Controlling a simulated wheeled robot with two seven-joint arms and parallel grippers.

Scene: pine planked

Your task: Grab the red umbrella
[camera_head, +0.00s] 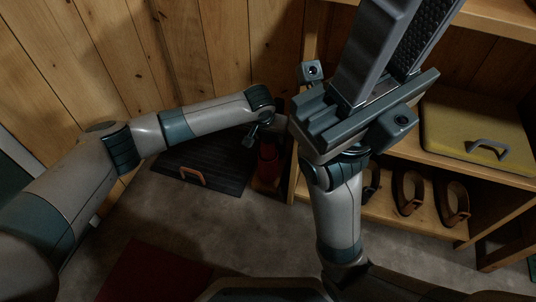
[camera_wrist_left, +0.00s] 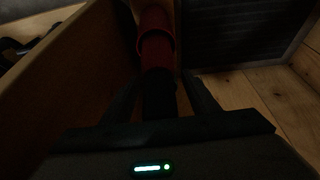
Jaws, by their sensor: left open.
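The red umbrella (camera_head: 268,163) stands in the narrow gap beside the shelf unit, partly hidden by my left wrist and gripper. In the left wrist view the red umbrella (camera_wrist_left: 156,48) runs up the middle, with a dark lower part between my fingers. My left gripper (camera_wrist_left: 160,84) is open, with one finger on each side of that dark part; whether they touch it is too dark to tell. My right gripper (camera_head: 403,45) is raised large in front of the shelf, its fingers apart with nothing between them.
A wooden shelf unit (camera_head: 468,219) fills the right, holding a yellow case (camera_head: 478,125) and several brown ring-like items (camera_head: 410,191).

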